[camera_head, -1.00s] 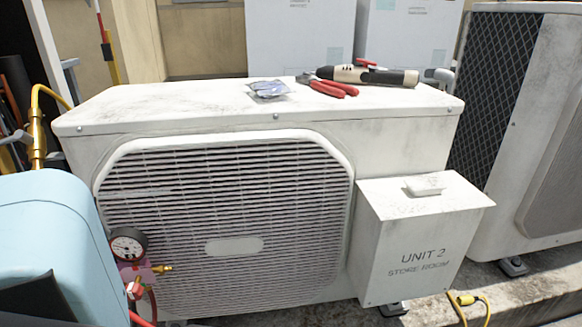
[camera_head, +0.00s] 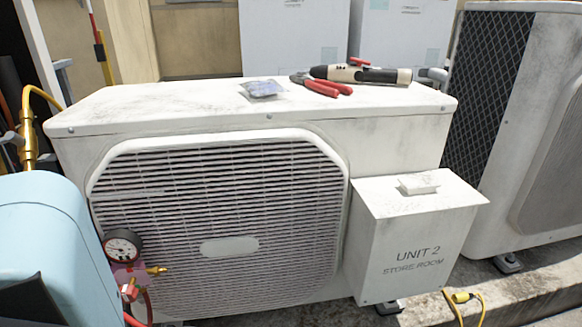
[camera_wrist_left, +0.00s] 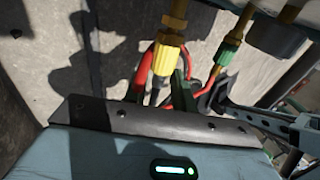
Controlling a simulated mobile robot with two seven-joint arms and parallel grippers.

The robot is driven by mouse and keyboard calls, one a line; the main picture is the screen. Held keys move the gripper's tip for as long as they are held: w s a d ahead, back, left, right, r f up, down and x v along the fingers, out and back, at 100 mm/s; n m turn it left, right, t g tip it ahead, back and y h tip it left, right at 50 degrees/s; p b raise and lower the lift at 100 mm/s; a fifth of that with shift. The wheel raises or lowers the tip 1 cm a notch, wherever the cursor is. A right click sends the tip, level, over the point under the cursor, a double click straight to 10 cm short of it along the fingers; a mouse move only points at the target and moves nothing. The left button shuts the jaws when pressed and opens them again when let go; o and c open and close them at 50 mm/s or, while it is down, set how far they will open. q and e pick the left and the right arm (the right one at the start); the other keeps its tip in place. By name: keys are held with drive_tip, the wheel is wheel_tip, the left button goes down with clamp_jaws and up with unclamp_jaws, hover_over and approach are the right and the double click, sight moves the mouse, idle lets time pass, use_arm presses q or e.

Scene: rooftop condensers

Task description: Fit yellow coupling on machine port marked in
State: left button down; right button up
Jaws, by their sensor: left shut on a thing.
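The yellow coupling (camera_wrist_left: 164,60) shows in the left wrist view, below a brass fitting (camera_wrist_left: 179,18). The two line up closely, but I cannot tell whether they are joined. A hose runs down from the coupling. A green coupling (camera_wrist_left: 233,47) with a red hose is to its right, below another brass fitting. My right gripper is not in view.
In the head view a white condenser (camera_head: 250,112) fills the middle. Pliers (camera_head: 322,87), a power tool (camera_head: 362,74) and a small packet (camera_head: 262,89) lie on top. A gauge (camera_head: 121,246) with a red hose is at lower left.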

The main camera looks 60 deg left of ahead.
use_arm(q)
drive_tip(key=shift+w, duration=0.2)
drive_tip(key=shift+w+d, duration=0.1)
drive_tip(key=shift+w, duration=0.05)
idle(0.4)
drive_tip(key=c, duration=1.1)
unclamp_jaws()
drive_tip(key=shift+o, duration=0.2)
drive_tip(key=s+a+p, duration=0.2)
drive_tip(key=s, duration=0.5)
drive_tip(key=shift+a+p, duration=0.35)
drive_tip(key=shift+a, duration=0.05)
